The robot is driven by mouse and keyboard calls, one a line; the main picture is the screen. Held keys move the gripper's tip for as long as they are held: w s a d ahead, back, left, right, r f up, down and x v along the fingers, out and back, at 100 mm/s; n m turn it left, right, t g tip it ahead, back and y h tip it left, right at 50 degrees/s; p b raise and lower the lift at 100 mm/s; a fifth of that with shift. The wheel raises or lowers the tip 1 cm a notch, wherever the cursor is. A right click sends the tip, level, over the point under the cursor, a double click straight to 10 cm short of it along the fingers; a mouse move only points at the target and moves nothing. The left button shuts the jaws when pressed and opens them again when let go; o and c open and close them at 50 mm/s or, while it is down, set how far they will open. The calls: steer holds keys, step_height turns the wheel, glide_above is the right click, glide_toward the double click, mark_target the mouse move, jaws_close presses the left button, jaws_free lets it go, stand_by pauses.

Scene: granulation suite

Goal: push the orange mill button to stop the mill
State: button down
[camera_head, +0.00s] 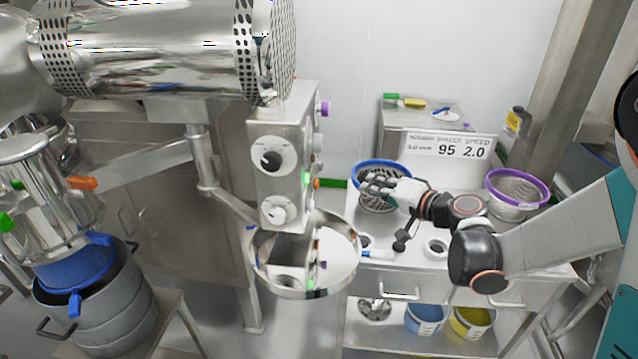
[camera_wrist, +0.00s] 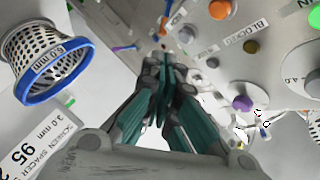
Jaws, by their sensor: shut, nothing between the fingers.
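The steel control box (camera_head: 283,150) stands left of my gripper (camera_head: 368,183) in the head view, with two dials on its front and small buttons on its right side. An orange button (camera_head: 316,183) shows on that side, near a green one. In the wrist view the button panel (camera_wrist: 270,60) is at the right. Which one is labelled for the mill I cannot read. My gripper (camera_wrist: 165,65) is shut and empty, pointing toward the panel and apart from the orange button.
A purple button (camera_wrist: 242,102) also sits on the panel. A blue-rimmed screen basket (camera_head: 382,165) stands behind and below my gripper, on the steel cart (camera_head: 400,270). A purple-rimmed basket (camera_head: 517,190) is to the right. A round steel pan (camera_head: 258,272) is below the box.

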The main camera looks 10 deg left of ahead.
steer(key=a, duration=0.8)
steer(key=shift+a, duration=0.35)
steer(key=shift+w+a, duration=0.1)
stand_by(1.2)
steer(key=shift+a, duration=0.85)
stand_by(0.7)
steer(key=shift+d, duration=0.9)
steer(key=d, duration=0.5)
steer(key=shift+b, duration=0.4)
